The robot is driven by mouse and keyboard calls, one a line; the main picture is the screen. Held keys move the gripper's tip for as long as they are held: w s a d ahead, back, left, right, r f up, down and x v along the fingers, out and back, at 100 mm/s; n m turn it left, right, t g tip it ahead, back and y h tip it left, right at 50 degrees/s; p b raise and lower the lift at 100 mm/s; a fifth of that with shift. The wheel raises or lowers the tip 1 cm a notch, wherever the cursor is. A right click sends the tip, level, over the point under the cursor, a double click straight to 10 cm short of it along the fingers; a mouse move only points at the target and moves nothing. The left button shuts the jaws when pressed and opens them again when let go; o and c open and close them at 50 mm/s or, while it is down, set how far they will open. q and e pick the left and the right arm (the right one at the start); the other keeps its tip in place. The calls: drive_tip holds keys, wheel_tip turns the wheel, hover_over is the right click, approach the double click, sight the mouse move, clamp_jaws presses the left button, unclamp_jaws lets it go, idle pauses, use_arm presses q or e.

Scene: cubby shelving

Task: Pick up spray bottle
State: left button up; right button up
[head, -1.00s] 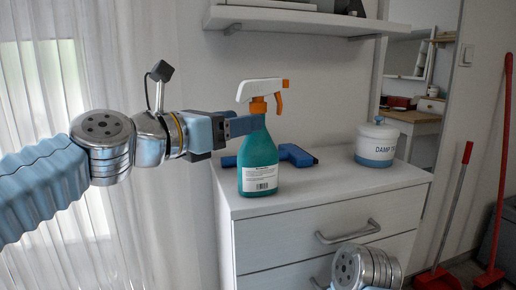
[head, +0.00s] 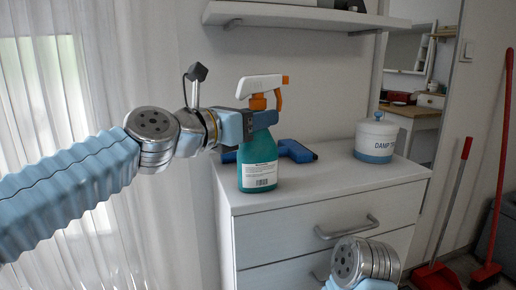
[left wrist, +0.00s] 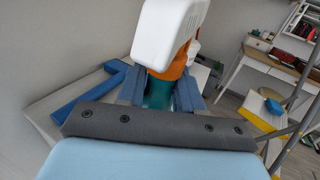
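The spray bottle (head: 258,160) has a teal body with a white label and a white and orange spray head. It stands upright on the white dresser near its left front. My left gripper (head: 262,119) reaches in from the left at its neck, just under the spray head. In the left wrist view the gripper's two blue fingers (left wrist: 160,92) are spread on either side of the bottle (left wrist: 157,92), below the white and orange head. Whether they touch it is hard to tell. My right gripper is out of view; only part of my right arm shows at the bottom.
A blue tool-like object (head: 297,151) lies behind the bottle on the dresser (head: 330,195), also in the left wrist view (left wrist: 85,92). A white and blue canister (head: 375,138) stands at the right. A wall shelf (head: 300,16) hangs above. Red-handled cleaning tools (head: 467,148) lean at far right.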

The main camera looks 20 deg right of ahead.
use_arm(q)
clamp_jaws()
idle(0.9)
